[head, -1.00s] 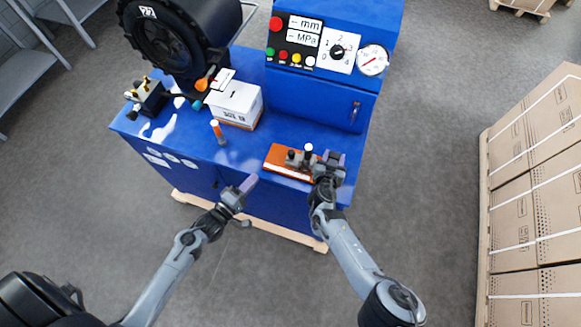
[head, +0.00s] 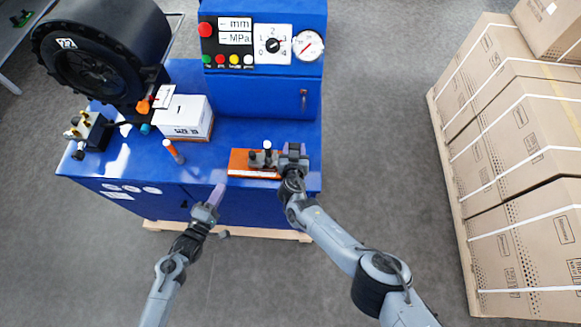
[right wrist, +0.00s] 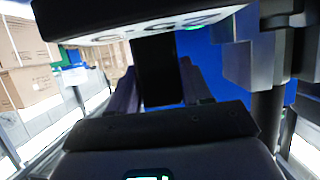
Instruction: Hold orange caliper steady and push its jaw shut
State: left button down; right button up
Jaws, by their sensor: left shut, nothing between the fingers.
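The orange caliper (head: 240,162) lies near the front right edge of the blue bench top, with grey and dark parts on its orange base. My right gripper (head: 292,152) is at its right end. In the right wrist view its two fingers (right wrist: 158,85) stand apart with a dark part between them, seemingly gripped; the contact itself is in shadow. My left gripper (head: 217,193) is shut and empty, just in front of the bench edge, left of and nearer than the caliper, apparently not touching it.
The blue bench (head: 215,150) carries a white box (head: 186,118), an orange-topped upright stick (head: 173,152), a large black machine (head: 100,50) and a blue control panel (head: 262,50). Stacked cartons (head: 520,150) stand on the right. The floor between is clear.

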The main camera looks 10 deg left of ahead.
jog(key=o, duration=0.5)
jog(key=shift+d, duration=0.15)
jog(key=shift+c, duration=0.2)
